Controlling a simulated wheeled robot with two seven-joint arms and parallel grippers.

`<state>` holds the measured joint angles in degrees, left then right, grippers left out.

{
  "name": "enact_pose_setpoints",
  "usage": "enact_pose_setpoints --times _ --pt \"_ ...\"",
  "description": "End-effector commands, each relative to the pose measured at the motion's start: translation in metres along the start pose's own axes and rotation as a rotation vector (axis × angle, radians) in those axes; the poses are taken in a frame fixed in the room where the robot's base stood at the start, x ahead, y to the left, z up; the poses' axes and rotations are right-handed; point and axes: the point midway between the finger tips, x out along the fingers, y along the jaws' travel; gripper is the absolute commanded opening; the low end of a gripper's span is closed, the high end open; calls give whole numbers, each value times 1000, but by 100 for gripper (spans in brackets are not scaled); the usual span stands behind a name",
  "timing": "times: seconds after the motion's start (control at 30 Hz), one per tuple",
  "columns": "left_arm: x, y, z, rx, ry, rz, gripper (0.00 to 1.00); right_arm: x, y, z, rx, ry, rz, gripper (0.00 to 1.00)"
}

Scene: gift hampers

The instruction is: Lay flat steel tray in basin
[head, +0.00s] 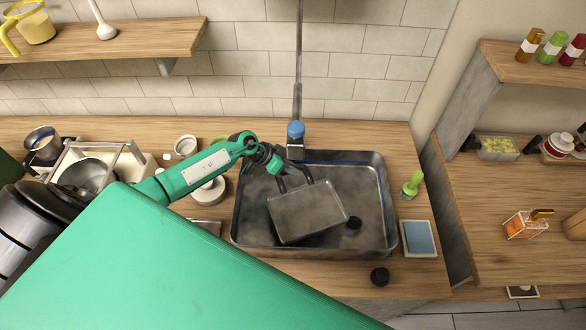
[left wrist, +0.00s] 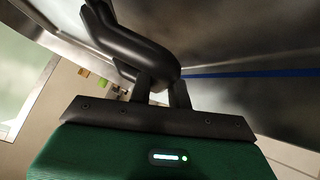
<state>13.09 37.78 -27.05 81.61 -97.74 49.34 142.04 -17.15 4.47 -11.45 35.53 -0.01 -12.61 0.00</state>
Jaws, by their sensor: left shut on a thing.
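The flat steel tray (head: 306,212) is a grey rectangle inside the outline of the steel basin (head: 376,170), turned at an angle. My left gripper (head: 295,182) is shut on the tray's far edge. I cannot tell whether the tray touches the basin floor. In the left wrist view, the dark fingers of my left gripper (left wrist: 140,55) reach up beside a grey metal surface; what they grip is hard to make out there. My right gripper is not in view.
A blue-topped tap (head: 296,130) stands behind the basin. A green bottle (head: 412,185) and a blue-topped square dish (head: 419,238) are right of it.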

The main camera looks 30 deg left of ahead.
Motion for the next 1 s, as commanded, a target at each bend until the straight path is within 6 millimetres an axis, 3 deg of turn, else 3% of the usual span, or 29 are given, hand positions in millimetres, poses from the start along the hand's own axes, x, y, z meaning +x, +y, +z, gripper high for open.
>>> enact_pose_setpoints --times 0.9,0.93,1.0 --pt "16 -7 15 0 2 0 0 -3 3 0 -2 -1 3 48" --pt "16 -7 16 1 1 -1 24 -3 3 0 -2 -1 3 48" --pt "16 -7 16 1 1 -1 38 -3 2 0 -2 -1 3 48"
